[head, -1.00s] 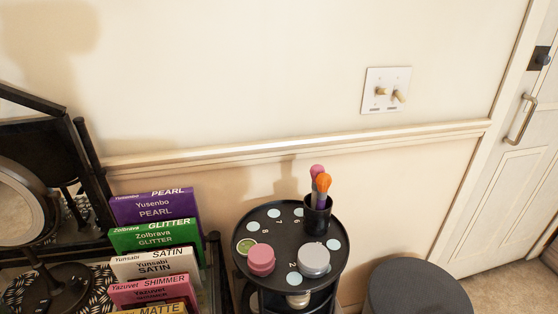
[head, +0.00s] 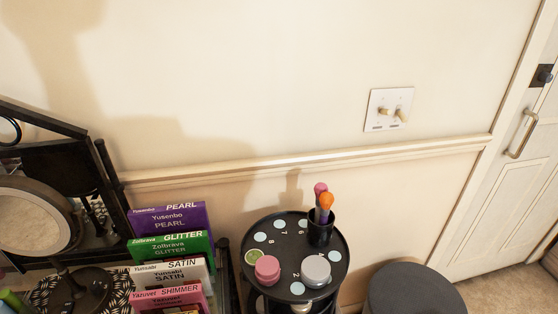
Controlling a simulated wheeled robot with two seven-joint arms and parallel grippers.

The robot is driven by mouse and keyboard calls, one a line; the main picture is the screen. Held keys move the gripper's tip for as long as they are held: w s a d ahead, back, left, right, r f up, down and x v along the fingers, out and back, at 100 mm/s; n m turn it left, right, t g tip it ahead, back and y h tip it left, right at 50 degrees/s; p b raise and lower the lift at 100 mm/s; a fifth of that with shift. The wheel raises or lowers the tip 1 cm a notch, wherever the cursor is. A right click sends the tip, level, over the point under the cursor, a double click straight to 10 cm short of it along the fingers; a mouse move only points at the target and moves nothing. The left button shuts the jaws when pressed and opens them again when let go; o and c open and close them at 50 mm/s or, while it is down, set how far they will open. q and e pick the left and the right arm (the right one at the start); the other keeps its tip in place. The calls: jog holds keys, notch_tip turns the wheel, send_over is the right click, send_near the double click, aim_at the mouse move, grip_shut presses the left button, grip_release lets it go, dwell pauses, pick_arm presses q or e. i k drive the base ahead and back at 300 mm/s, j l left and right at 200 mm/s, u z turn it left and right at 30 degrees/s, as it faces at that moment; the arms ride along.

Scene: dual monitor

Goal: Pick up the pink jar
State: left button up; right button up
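The pink jar (head: 267,269) stands on the round black tray (head: 262,232), at its left front. A grey-lidded jar (head: 316,271) stands to its right, and a green round item (head: 251,257) lies just to its left and behind. The tray has numbered pale blue spots and a black cup (head: 320,230) with pink and orange brushes at its back right. Neither gripper is in view.
A row of colored boxes (head: 168,222) stands left of the tray, with a round mirror (head: 32,218) on a dark stand farther left. A dark round stool top (head: 414,290) is at the lower right. The wall with a switch plate (head: 388,109) is behind.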

aim_at(267, 269)
jog(key=k+j+u, duration=0.2)
jog(key=k, duration=0.25)
jog(key=k+j+u, duration=0.15)
jog(key=k, duration=0.25)
